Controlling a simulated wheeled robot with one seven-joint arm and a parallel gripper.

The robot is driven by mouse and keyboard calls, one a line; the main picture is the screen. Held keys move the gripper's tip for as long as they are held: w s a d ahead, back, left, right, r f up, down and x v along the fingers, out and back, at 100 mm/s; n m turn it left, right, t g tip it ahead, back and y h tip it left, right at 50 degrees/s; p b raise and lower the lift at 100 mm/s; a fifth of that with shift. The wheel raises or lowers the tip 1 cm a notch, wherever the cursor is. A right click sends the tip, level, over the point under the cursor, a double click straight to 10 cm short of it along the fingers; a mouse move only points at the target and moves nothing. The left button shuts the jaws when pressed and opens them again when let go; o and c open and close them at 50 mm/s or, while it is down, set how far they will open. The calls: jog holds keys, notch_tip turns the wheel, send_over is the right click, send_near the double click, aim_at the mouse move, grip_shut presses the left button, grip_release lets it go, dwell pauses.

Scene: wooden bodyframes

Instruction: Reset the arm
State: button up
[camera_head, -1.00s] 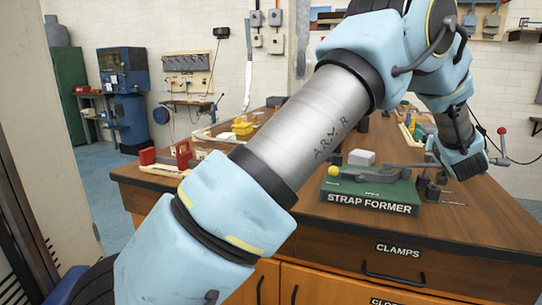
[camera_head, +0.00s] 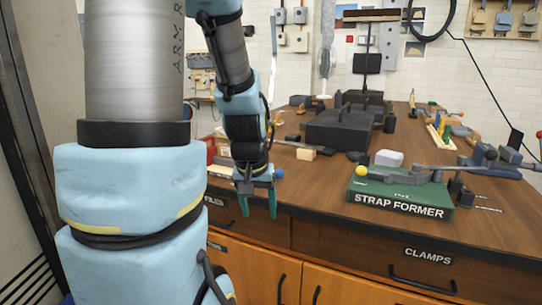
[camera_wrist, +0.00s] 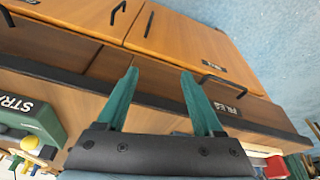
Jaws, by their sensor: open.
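My gripper (camera_head: 257,203) hangs from my arm in front of the workbench's front edge, fingers pointing down. Its two green fingers are apart with nothing between them. In the wrist view my gripper (camera_wrist: 158,88) shows open fingers in front of wooden drawer fronts, with the blue floor beyond. My pale blue arm rises on the left of the head view, its elbow cut off at the top.
The wooden workbench (camera_head: 330,195) runs across the right. A green strap former (camera_head: 400,193) with a yellow knob sits near its front edge. Drawers and cabinets fill the bench front.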

jog(key=s+a+g, duration=0.1)
jog(key=s+a, duration=0.4)
jog(key=s, duration=0.1)
notch_tip(320, 180, up, 18)
jog(key=w+d+p, duration=0.1)
jog(key=p, duration=1.7)
jog(key=shift+n+y, duration=0.3)
